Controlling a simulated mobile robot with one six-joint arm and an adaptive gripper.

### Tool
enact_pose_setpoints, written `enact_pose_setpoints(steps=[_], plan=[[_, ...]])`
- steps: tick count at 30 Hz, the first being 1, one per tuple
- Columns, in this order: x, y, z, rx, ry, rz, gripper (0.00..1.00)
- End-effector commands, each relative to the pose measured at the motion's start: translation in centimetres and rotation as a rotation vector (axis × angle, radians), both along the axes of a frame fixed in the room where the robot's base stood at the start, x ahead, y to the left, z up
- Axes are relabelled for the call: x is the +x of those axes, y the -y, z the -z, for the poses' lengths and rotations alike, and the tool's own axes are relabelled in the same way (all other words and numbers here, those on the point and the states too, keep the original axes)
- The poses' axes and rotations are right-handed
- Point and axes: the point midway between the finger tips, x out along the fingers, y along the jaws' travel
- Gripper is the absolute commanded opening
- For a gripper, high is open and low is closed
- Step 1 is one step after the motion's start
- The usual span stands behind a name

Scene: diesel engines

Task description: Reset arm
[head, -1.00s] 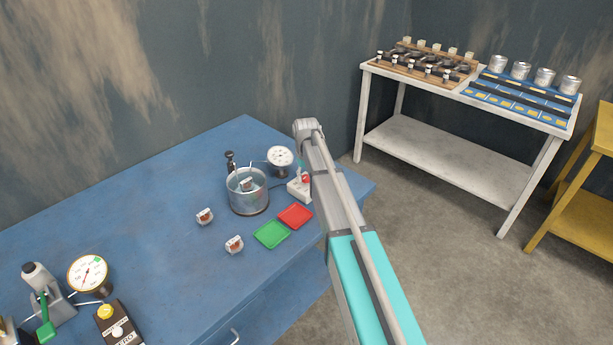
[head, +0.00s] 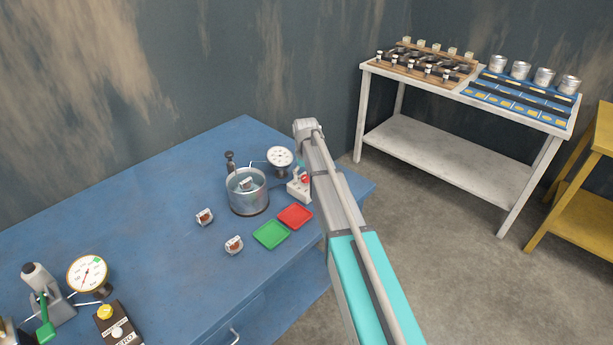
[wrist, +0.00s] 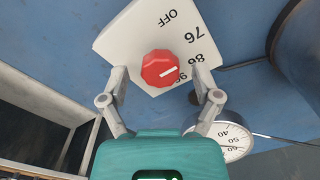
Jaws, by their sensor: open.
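My gripper (wrist: 162,82) is open in the wrist view, with one finger on each side of a red knob (wrist: 160,68). I cannot tell whether the fingers touch it. The knob sits on a white control panel (wrist: 128,40) marked OFF, 76, 86 and 96. Its white line points right, towards the numbers. In the head view the control box (head: 296,190) stands near the right end of the blue bench, beside my arm. My gripper is not clearly visible there.
On the blue bench (head: 150,200) stand a metal pot (head: 248,197) with a small part inside, a dial gauge (head: 280,157), a green tray (head: 271,235), a red tray (head: 295,216) and two small parts (head: 204,217). A white shelf table (head: 440,150) stands behind right.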

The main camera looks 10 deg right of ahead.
Motion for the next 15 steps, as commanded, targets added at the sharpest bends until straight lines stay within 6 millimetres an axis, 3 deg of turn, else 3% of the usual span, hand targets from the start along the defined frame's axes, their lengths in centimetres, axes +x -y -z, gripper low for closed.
enact_pose_setpoints(steps=[8, 15], plan=[[-0.2, 0.0, 0.0, 0.001, -0.001, -0.001, 0.82], [-3.6, 0.0, -0.2, 0.001, -0.001, 0.003, 0.82]])
